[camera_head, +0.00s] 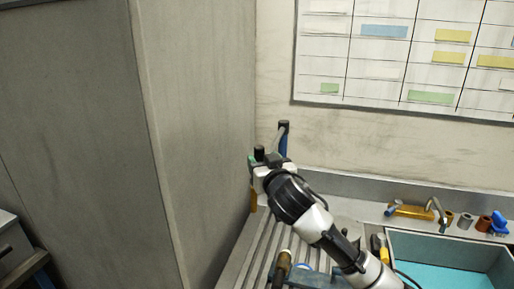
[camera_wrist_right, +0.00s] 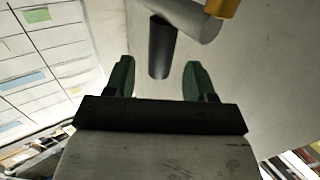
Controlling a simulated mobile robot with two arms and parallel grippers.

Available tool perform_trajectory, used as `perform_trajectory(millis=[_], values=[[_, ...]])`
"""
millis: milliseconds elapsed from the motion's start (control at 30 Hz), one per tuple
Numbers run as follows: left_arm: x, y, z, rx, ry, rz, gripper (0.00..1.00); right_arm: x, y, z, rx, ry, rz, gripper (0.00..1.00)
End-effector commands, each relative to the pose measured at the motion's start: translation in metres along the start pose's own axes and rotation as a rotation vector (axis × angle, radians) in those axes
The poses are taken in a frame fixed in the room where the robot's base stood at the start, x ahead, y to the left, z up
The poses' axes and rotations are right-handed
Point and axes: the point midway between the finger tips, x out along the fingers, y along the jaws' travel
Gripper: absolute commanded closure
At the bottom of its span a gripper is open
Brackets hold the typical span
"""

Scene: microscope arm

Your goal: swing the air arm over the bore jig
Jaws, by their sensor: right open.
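The air arm (camera_head: 277,138) appears at the corner of the bench, with a dark cap, a grey bar and a blue post behind my right gripper (camera_head: 256,161). In the right wrist view, a dark cylindrical handle (camera_wrist_right: 161,50) hangs from a grey tube (camera_wrist_right: 188,14) with a yellow piece (camera_wrist_right: 222,7) at its end. My right gripper (camera_wrist_right: 158,72) is open. Its green fingers stand either side of the handle's line, with the handle's lower end near the fingertips; I cannot tell if they touch. I cannot identify the bore jig. My left gripper is not in view.
A tall grey panel (camera_head: 195,130) stands close to the left of my right gripper. A ribbed bench top (camera_head: 257,250) lies below. A brown cylinder (camera_head: 282,267) stands at its front. A teal-bottomed tray (camera_head: 445,258) and small fittings (camera_head: 411,211) are at the right.

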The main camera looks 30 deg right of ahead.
Motion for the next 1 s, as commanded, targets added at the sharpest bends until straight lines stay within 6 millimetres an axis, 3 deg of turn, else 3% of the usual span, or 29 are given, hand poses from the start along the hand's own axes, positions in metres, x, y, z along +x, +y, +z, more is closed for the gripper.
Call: perform_trajectory(millis=[100, 300, 733, 767, 1000], values=[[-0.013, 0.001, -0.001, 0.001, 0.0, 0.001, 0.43, 0.022, 0.0, -0.004, 0.0, -0.002, 0.002, 0.45], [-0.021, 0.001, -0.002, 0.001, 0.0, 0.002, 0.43, 0.047, 0.0, -0.002, -0.001, -0.001, 0.002, 0.45], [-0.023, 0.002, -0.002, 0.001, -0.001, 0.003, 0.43, 0.056, 0.0, 0.001, -0.001, -0.001, 0.0, 0.45], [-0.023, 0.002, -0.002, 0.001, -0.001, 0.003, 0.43, 0.056, 0.0, 0.001, -0.001, -0.001, 0.0, 0.47], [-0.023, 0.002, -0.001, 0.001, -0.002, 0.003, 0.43, 0.056, 0.0, 0.001, -0.001, -0.001, 0.0, 0.84]])
